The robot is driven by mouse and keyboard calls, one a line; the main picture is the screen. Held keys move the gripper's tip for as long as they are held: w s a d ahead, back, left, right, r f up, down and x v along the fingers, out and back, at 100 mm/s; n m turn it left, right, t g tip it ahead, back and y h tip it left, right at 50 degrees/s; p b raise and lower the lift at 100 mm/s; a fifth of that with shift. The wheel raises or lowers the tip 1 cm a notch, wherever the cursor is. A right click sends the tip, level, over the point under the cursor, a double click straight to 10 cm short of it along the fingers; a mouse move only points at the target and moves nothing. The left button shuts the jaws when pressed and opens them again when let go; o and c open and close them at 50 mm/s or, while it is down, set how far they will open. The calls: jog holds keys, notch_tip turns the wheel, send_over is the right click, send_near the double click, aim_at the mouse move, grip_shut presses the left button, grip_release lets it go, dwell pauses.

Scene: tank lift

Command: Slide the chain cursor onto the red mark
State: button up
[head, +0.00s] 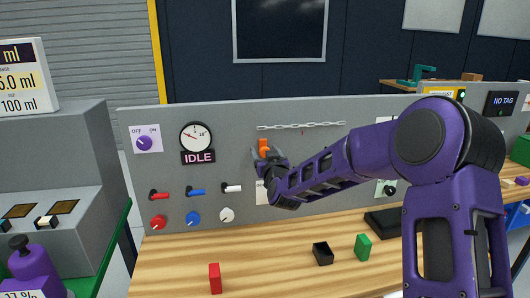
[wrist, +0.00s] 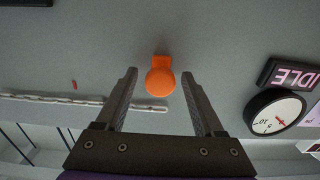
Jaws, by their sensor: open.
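The chain (head: 301,126) is strung level across the upper part of the grey panel. A small red mark (head: 302,133) sits just below its middle; it also shows in the wrist view (wrist: 74,85). The orange cursor (head: 263,145) is near the chain's left end in the head view. In the wrist view the orange cursor (wrist: 160,78) appears between the fingertips, with a gap on each side. My gripper (wrist: 159,76) is open and faces the panel. In the head view my gripper (head: 262,158) partly hides the cursor's lower side.
Left of the cursor are a gauge (head: 195,137) with an IDLE sign (head: 198,157) and levers (head: 196,191). On the wooden bench (head: 190,260) stand a red block (head: 215,278), a black box (head: 322,253) and a green block (head: 363,247). The panel right of the cursor below the chain is partly behind my arm.

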grip_shut()
dwell(1.3)
